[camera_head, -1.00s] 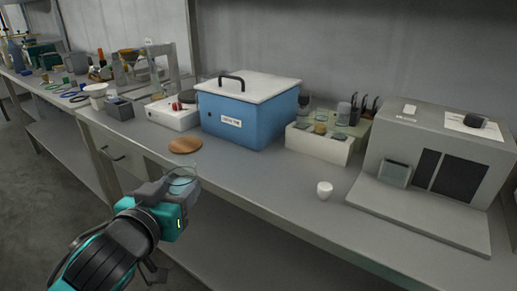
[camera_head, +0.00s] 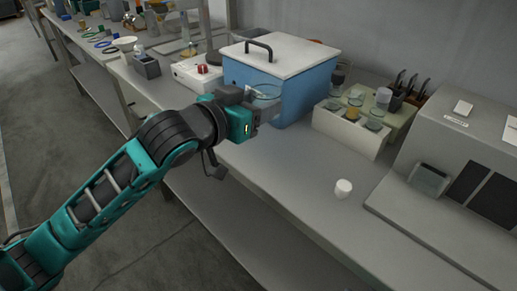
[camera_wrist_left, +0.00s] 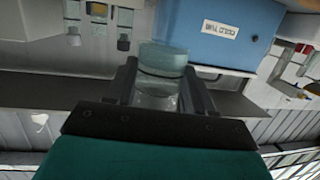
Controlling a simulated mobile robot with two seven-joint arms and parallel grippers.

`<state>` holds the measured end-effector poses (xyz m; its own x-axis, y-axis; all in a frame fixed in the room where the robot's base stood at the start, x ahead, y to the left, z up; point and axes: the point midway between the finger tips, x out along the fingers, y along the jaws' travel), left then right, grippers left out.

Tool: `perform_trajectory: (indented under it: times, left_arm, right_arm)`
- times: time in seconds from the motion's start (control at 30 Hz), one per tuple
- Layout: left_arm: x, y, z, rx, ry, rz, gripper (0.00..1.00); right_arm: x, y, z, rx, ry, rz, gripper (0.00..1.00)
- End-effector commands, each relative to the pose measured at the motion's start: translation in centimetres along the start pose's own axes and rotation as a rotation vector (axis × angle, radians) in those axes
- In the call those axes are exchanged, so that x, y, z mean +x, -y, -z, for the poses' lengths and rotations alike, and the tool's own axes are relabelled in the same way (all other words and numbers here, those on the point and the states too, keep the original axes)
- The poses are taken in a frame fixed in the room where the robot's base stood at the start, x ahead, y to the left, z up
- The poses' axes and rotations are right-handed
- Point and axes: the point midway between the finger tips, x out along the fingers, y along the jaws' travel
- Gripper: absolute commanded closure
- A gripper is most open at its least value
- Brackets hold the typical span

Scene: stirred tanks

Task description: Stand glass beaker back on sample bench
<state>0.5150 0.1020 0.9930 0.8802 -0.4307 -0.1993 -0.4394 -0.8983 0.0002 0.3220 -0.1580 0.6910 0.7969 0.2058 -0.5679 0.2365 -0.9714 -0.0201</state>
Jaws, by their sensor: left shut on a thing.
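A clear glass beaker (camera_head: 266,93) is held by my left gripper (camera_head: 254,101), in front of the blue box. In the left wrist view the beaker (camera_wrist_left: 162,76) sits between the two fingers, with its open rim away from the palm. Whether its base touches anything cannot be told. The grey sample bench (camera_head: 285,170) runs beneath, with bare top to the right of the gripper. My right gripper is not in view.
A lidded blue box (camera_head: 300,90) stands just behind the beaker. A pale rack (camera_head: 345,134) with several glass vessels is right of it. A small white cup (camera_head: 343,189) and a grey instrument (camera_head: 410,207) stand further right. A white hotplate (camera_head: 190,75) is left.

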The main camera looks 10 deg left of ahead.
Motion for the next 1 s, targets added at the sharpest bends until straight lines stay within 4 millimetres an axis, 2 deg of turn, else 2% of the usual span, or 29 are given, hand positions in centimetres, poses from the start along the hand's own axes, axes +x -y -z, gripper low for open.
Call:
perform_trajectory:
  times: [0.03, 0.13, 0.37, 0.63, 1.0]
  left_arm:
    - [0.3, 0.0, -1.8, 0.0, 0.004, 0.0, 0.81]
    - [0.7, 0.0, -3.7, 0.0, 0.003, 0.001, 0.81]
    - [1.1, 0.0, -5.4, 0.0, -0.002, 0.001, 0.81]
    - [1.8, 0.0, -9.1, 0.0, 0.001, 0.0, 0.81]
    - [1.9, 0.0, -9.5, 0.001, -0.002, 0.0, 0.81]
  right_arm:
    - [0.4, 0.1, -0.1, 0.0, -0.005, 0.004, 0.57]
    - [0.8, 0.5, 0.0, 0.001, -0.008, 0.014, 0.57]
    - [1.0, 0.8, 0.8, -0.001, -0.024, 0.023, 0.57]
    - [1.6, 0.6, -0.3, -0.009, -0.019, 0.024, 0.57]
    - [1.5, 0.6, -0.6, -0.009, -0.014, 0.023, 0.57]
